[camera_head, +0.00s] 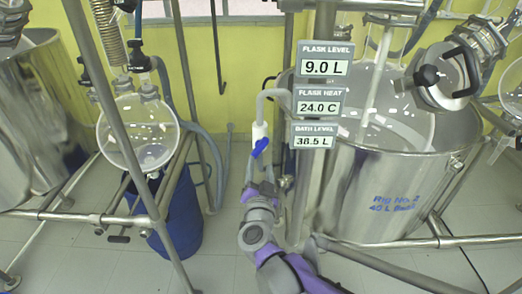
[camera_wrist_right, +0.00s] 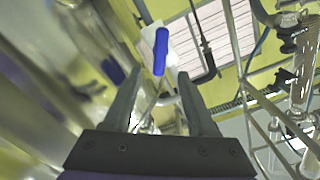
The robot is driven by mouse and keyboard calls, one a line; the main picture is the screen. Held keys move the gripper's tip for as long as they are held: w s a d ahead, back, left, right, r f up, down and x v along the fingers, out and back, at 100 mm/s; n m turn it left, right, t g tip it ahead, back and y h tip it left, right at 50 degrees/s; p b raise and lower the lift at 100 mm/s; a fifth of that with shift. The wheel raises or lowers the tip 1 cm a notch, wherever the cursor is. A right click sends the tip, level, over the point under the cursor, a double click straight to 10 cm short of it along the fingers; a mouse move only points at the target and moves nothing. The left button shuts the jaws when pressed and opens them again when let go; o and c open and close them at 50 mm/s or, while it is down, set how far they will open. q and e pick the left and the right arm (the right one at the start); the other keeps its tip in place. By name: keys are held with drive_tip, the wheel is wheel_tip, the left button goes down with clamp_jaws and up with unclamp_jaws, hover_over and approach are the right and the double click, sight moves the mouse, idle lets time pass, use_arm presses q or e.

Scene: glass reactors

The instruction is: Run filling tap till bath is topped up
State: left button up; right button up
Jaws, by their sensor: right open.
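The filling tap is a white valve body (camera_head: 260,132) with a blue lever (camera_head: 260,148), on a pale pipe left of the bath. The steel bath (camera_head: 385,190) is marked Rig No. 2, 40 L, and the bath level sign (camera_head: 316,135) reads 38.5 L. My right gripper (camera_head: 262,180) is just below the lever, reaching up from the bottom. In the right wrist view, its two fingers (camera_wrist_right: 160,78) are apart, and the blue lever (camera_wrist_right: 160,52) shows near and beyond the tips, between them; contact cannot be seen. My left gripper is out of view.
Signs for flask level (camera_head: 325,59), 9.0 L, and flask heat (camera_head: 319,100), 24.0 C, hang above. Steel frame posts stand beside the tap. A round glass flask (camera_head: 137,130) and a blue drum (camera_head: 180,218) are at left.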

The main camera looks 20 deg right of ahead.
sight(261, 149)
drive_tip(key=x, duration=0.8)
clamp_jaws()
